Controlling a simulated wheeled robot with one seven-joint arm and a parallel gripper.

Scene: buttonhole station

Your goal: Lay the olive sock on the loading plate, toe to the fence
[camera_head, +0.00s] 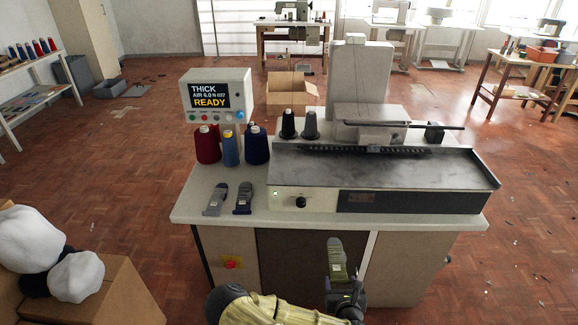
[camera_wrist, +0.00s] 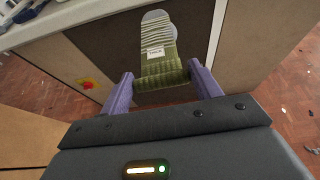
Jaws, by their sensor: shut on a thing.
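The olive sock (camera_head: 337,259) is striped, with a grey end pointing up and away from my gripper (camera_head: 343,288). In the wrist view the sock (camera_wrist: 160,50) shows a white label and a ribbed olive end. My gripper (camera_wrist: 160,80) is shut on that ribbed end, its two purple fingers on either side. The sock is held in front of the machine cabinet, below the tabletop edge. A wide, dark grey metal plate (camera_head: 390,169) lies on the machine and looks like the loading plate, empty. A dark toothed strip (camera_head: 365,149) runs along its back; I cannot tell whether this is the fence.
Cardboard boxes (camera_head: 120,295) with white bundles (camera_head: 77,276) stand at lower left.

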